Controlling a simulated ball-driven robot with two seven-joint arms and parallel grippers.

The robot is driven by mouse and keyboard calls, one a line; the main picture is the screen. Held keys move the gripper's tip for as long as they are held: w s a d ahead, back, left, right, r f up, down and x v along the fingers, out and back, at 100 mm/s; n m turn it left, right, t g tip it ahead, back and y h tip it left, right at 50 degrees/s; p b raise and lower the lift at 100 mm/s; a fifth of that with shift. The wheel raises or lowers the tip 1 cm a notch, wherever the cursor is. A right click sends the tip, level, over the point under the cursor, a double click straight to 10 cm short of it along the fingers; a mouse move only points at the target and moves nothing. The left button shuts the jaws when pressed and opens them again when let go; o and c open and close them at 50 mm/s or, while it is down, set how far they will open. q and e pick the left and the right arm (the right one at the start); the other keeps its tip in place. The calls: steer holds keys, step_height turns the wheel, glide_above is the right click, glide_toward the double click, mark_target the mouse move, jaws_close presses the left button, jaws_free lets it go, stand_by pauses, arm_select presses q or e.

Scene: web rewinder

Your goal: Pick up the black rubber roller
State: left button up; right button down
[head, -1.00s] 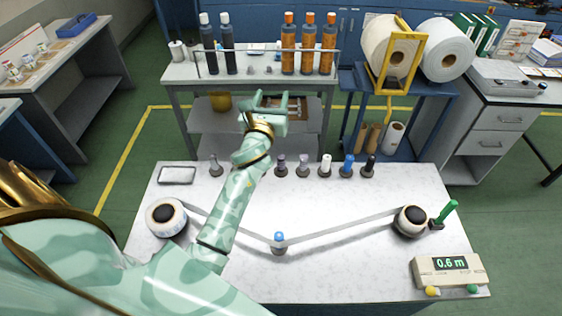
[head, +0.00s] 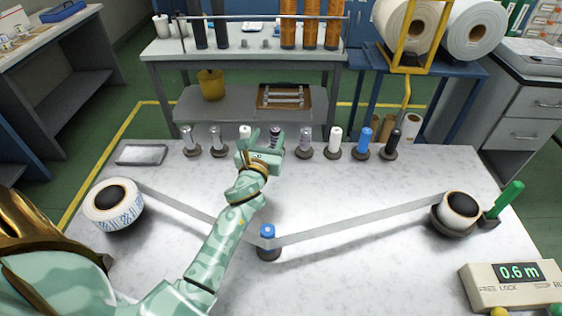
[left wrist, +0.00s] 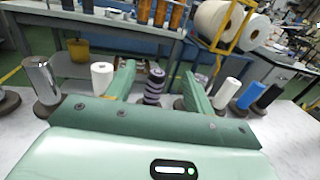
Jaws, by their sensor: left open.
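The black rubber roller (head: 394,138) stands upright in a dark base at the right end of a row of rollers along the table's back edge. It also shows at the right of the left wrist view (left wrist: 269,97). My left gripper (head: 264,141) is open at the row, left of the black roller, with other rollers between them. In the left wrist view, a purple-and-dark striped roller (left wrist: 154,84) shows between the open fingers (left wrist: 158,88); I cannot tell whether they surround it. My right gripper is out of view.
A white roller (head: 334,139) and a blue roller (head: 364,137) stand left of the black one. A web strip (head: 360,222) runs between two reels over a blue-topped roller (head: 267,238). A counter box (head: 515,285) sits front right. A shelf bench (head: 240,75) stands behind.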

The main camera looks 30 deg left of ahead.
mark_target(274, 133)
arm_select(q)
step_height(274, 133, down, 3)
steer(key=shift+w+f+b, duration=0.1)
steer(key=shift+f+b, duration=0.1)
steer(key=shift+b, duration=0.4)
steer(key=b+x, duration=0.1)
steer(key=x, duration=0.6)
steer(key=shift+w, duration=0.2)
jaws_close()
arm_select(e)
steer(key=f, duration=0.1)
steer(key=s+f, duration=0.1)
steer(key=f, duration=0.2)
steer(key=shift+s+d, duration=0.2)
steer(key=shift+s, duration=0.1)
arm_select(q)
steer(key=shift+s+f, duration=0.1)
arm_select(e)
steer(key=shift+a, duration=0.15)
arm_select(q)
steer(key=shift+r, duration=0.25)
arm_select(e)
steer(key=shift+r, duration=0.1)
